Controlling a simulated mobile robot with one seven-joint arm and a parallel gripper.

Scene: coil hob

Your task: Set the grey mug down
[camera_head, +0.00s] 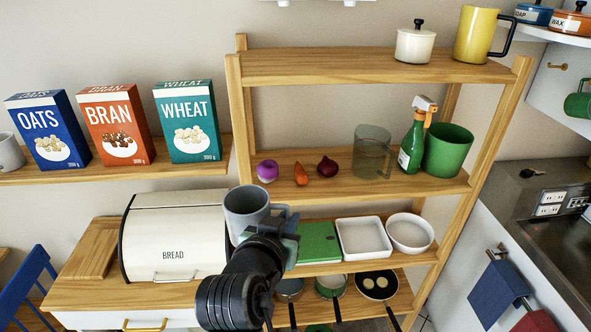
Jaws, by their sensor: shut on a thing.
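The grey mug (246,207) is held up in front of the wooden shelf unit, beside the white bread bin. Its open top faces up and toward the camera. My gripper (276,222) is shut on the mug at its right side; the fingertips are partly hidden by the mug and my wrist. The mug appears clear of any surface, though its underside is hidden by my arm. Another greyish mug (9,152) is cut off at the left edge, on the wall shelf.
The shelf unit (375,73) holds vegetables, a clear jug (371,152), a spray bottle (412,140) and a green pot (447,150). Below are white dishes (364,238) and pans. The bread bin (175,240) stands left on a wooden counter. Cereal boxes (116,125) line the wall shelf.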

